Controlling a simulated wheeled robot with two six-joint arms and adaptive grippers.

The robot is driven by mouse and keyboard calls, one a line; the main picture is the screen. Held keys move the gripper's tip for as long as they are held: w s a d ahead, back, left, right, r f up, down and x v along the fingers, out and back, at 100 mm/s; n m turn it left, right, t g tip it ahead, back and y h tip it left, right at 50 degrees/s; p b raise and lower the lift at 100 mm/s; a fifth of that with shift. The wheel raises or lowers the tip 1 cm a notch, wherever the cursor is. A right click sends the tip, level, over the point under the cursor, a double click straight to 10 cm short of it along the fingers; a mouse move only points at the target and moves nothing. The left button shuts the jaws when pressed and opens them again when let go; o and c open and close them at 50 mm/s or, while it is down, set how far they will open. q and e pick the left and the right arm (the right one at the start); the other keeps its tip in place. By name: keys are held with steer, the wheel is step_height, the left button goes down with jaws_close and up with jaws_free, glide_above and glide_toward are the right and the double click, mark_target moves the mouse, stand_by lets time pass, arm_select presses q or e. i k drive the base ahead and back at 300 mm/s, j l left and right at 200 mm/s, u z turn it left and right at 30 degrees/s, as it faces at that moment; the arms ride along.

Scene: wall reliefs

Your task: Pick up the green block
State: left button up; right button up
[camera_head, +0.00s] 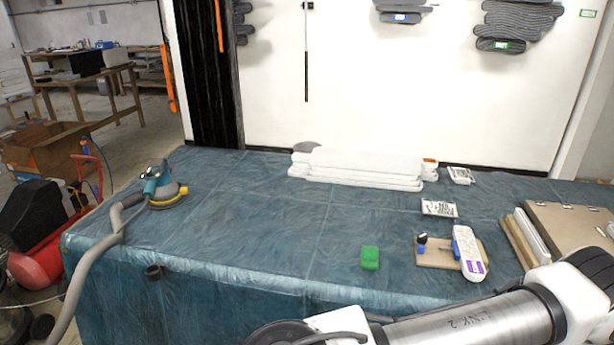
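The green block (370,258) lies on the blue-covered table (260,230), near its front edge and right of the middle. Nothing touches it, and its top and front faces show. A white and metallic arm link of mine crosses the bottom right of the view, in front of the table. Neither of my grippers shows in this view.
A wooden board (437,253) with small tools and a white and purple bottle (468,254) lies right of the block. White folded stacks (365,166) lie at the back. A sander (160,187) with a grey hose is at the left. The table's middle is clear.

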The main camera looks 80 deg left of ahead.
mark_target(368, 255)
steer(key=u, duration=2.2)
